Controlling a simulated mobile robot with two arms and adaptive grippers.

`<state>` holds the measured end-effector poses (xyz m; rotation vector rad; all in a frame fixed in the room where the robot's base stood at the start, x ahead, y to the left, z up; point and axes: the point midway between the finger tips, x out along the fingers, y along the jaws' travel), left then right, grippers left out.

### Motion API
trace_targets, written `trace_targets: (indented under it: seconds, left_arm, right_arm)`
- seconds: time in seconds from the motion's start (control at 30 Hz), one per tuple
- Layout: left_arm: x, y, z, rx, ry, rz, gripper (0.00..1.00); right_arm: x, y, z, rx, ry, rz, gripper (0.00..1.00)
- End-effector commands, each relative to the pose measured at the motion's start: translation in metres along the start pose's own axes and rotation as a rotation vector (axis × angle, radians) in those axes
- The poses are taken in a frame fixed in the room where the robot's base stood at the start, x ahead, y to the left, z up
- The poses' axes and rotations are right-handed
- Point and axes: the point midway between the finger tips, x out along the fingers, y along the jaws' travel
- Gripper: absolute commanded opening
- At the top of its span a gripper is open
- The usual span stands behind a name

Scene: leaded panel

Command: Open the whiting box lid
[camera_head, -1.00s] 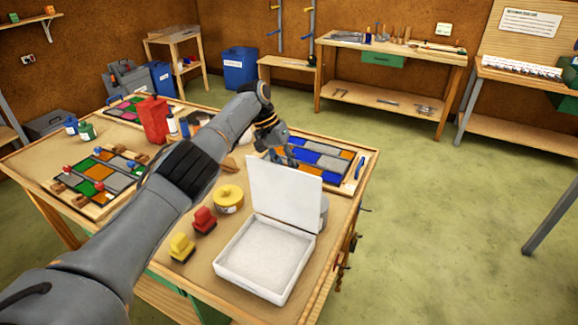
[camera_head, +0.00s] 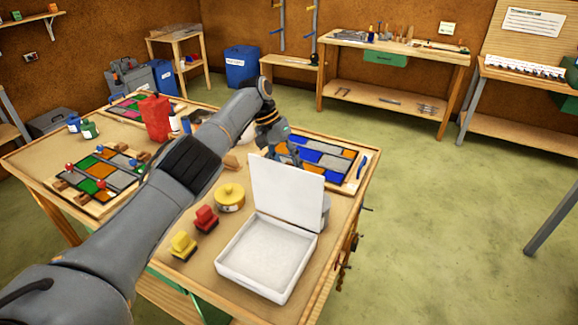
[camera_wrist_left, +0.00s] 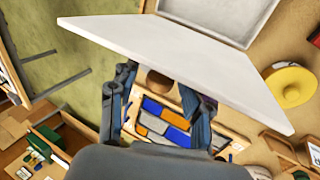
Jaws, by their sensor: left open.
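The white whiting box (camera_head: 266,257) sits near the front right of the workbench. Its lid (camera_head: 287,193) stands raised, close to upright, at the box's far edge, and the white powder inside shows. In the left wrist view the lid (camera_wrist_left: 185,58) is a large pale plate across the top, with part of the box (camera_wrist_left: 222,14) beyond it. My left gripper (camera_head: 284,150) is just behind the lid, partly hidden by it. In the left wrist view its two fingers (camera_wrist_left: 160,108) are spread apart with nothing between them. My right gripper is not in view.
A yellow round tin (camera_head: 230,198), a red block (camera_head: 206,219) and a yellow block (camera_head: 183,245) stand left of the box. A leaded panel (camera_head: 322,160) lies behind the lid. A red container (camera_head: 155,117) and another panel (camera_head: 100,175) are farther left.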

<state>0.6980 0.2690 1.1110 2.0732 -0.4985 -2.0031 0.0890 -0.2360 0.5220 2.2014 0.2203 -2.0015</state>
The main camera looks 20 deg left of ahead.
Motion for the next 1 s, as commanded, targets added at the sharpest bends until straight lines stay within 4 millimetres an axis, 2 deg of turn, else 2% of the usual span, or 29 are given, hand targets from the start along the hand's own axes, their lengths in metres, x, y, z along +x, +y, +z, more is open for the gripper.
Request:
trace_targets:
  seconds: [0.3, 0.43, 1.0]
  left_arm:
    - [-0.053, 0.000, -0.001, -0.001, 0.007, 0.001, 0.48]
    - [-0.067, 0.000, 0.000, 0.000, 0.005, 0.000, 0.48]
    - [-0.071, -0.001, 0.000, 0.000, 0.004, -0.001, 0.48]
  right_arm:
    - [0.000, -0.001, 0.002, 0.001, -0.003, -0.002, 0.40]
    - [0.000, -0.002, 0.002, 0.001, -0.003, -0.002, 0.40]
    - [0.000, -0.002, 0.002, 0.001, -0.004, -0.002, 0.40]
